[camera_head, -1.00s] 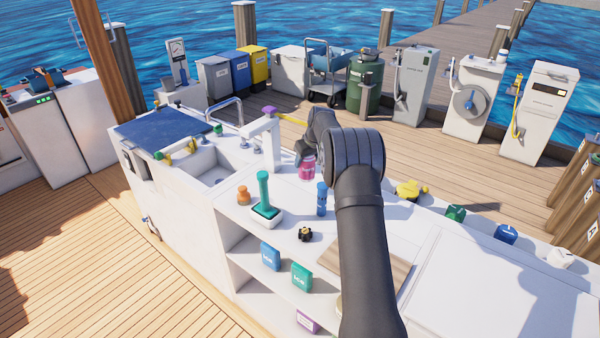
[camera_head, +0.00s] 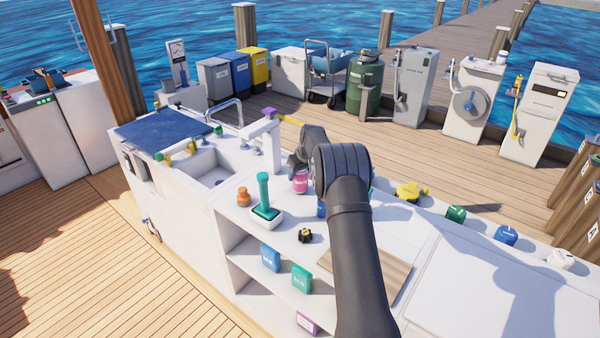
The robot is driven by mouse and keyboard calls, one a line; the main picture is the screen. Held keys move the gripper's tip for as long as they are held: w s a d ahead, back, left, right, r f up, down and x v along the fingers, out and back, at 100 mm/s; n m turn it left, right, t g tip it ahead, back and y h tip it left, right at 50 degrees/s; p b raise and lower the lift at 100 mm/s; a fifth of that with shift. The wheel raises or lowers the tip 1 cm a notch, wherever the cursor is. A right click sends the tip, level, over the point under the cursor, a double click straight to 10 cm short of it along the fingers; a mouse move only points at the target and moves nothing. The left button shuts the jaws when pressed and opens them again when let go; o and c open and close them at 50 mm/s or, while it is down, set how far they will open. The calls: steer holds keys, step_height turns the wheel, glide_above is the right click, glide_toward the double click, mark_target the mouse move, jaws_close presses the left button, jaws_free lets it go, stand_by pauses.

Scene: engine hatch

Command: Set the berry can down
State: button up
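The pink berry can (camera_head: 300,183) is at the end of my arm, over the white counter between the sink and the counter's middle. My gripper (camera_head: 297,171) is at the top of the can, pointing down. The can keeps the same place under the gripper as before, so the gripper appears shut on it. The fingers are small and partly hidden by my dark wrist. I cannot tell whether the can's base touches the counter.
A teal-handled brush in a white tray (camera_head: 267,217) and an orange bottle (camera_head: 243,197) stand left of the can. A blue bottle (camera_head: 320,208) is partly hidden by my arm. A black knob (camera_head: 305,235) lies nearer.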

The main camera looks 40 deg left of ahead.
steer(key=o, duration=0.4)
steer(key=shift+c, duration=0.2)
steer(key=shift+r, duration=0.2)
steer(key=v, duration=1.2)
steer(key=shift+f, duration=0.1)
steer(key=x, duration=1.2)
steer(key=shift+f, duration=0.1)
step_height(320, 180, up, 3)
steer(key=shift+f, duration=0.1)
steer(key=shift+r, duration=0.75)
